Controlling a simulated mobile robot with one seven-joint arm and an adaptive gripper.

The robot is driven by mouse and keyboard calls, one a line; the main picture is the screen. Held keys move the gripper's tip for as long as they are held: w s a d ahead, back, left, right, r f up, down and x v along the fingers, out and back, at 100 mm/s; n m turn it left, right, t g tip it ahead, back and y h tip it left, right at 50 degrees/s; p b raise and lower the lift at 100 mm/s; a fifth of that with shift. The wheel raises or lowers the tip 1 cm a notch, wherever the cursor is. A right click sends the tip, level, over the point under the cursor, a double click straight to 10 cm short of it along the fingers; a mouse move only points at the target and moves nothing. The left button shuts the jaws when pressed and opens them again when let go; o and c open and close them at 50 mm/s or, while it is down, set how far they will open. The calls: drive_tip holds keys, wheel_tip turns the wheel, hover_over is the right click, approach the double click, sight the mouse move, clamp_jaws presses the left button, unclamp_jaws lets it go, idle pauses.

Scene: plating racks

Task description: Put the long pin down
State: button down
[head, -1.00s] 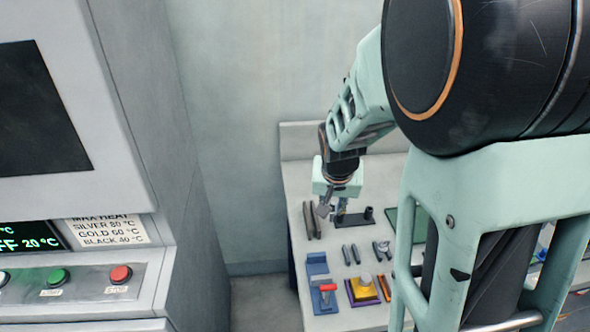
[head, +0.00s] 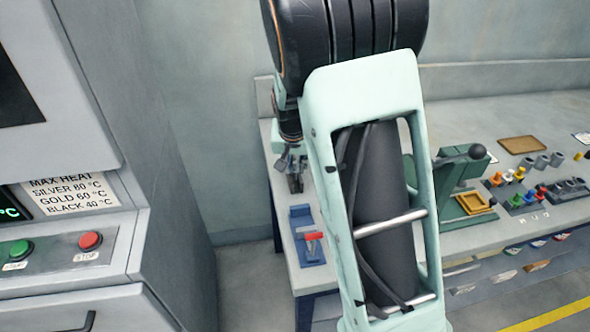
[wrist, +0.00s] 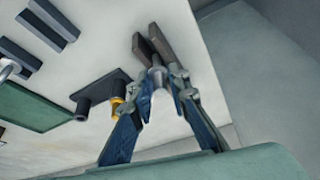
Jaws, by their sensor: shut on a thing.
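In the wrist view, my gripper (wrist: 158,82) is shut on a short visible length of a grey pin (wrist: 157,72), probably the long pin. In the head view, my gripper (head: 294,180) is small and low over the left end of the bench, partly hidden by my arm. The pin cannot be made out there.
A dark plate (wrist: 103,88) with upright posts, one carrying a gold ring (wrist: 118,105), stands beside my gripper. A blue fixture with a red handle (head: 314,236) is nearer the bench front. A green press (head: 460,175) and coloured small parts stand to the right.

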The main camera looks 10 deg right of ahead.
drive_tip(key=shift+f+b, duration=0.45)
drive_tip(key=shift+f, duration=0.1)
drive_tip(key=c, duration=1.8)
unclamp_jaws()
drive_tip(key=shift+c, duration=0.2)
drive_tip(key=shift+r+p, duration=0.6)
drive_tip(key=shift+r, duration=0.05)
drive_tip(key=v, duration=1.2)
